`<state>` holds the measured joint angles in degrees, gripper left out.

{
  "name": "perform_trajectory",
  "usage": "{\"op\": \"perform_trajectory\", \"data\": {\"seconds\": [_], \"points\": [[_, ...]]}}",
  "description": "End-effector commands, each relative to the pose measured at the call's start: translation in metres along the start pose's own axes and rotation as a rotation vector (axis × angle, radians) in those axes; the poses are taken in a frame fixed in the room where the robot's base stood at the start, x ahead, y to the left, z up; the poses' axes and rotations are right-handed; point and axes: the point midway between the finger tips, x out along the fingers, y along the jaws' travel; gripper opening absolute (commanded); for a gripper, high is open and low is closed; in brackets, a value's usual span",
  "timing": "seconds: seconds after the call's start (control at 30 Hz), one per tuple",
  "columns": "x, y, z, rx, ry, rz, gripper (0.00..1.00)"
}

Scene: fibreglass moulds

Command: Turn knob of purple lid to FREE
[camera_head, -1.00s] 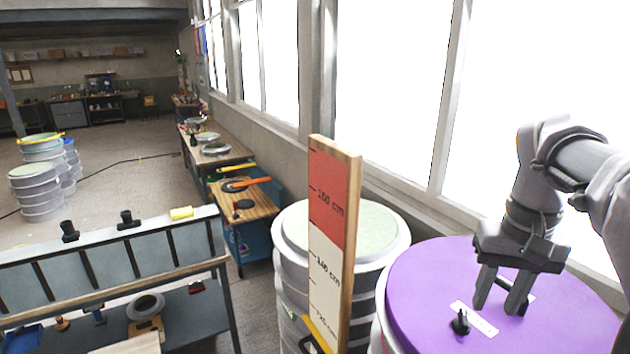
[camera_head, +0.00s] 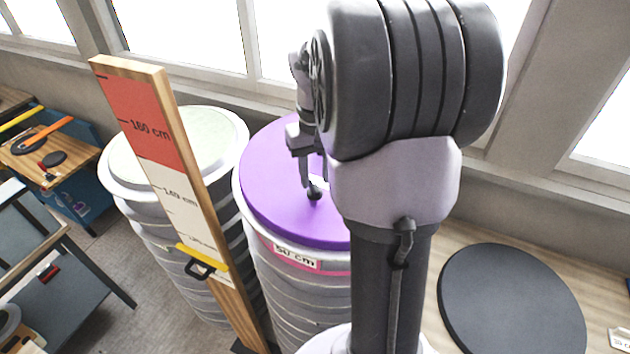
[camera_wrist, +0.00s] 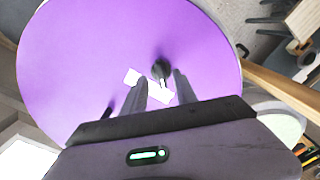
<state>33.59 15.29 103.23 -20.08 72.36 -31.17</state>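The purple lid (camera_head: 275,195) lies on a stack of pale ring moulds and fills much of the wrist view (camera_wrist: 70,50). Its black knob (camera_wrist: 160,68) stands on a white label (camera_wrist: 133,76) whose wording I cannot read. My gripper (camera_wrist: 159,76) is open, with one finger on each side of the knob in the wrist view and a gap to each. Contact is not visible. In the head view my gripper (camera_head: 306,178) is over the lid close to the knob (camera_head: 314,192), and my arm hides the lid's right side.
A wooden height gauge (camera_head: 170,160) with a red top stands left of the lid, before another mould stack with a pale green top (camera_head: 190,135). A dark round disc (camera_head: 512,305) lies on wood at the right. Windows and a wall are close behind.

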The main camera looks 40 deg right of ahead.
Motion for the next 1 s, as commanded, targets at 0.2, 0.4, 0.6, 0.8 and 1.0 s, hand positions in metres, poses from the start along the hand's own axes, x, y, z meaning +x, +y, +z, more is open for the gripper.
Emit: {"op": "perform_trajectory", "data": {"seconds": [0.2, 0.4, 0.6, 0.8, 1.0], "points": [[0.020, 0.000, 0.000, 0.000, 0.000, 0.000, 0.35], [0.022, 0.000, 0.000, 0.000, 0.001, 0.000, 0.35], [0.021, 0.000, 0.000, 0.000, 0.001, 0.000, 0.07], [0.021, 0.000, 0.000, 0.000, 0.001, 0.000, 0.00], [0.021, 0.000, 0.000, 0.020, 0.001, 0.000, 0.00]]}}
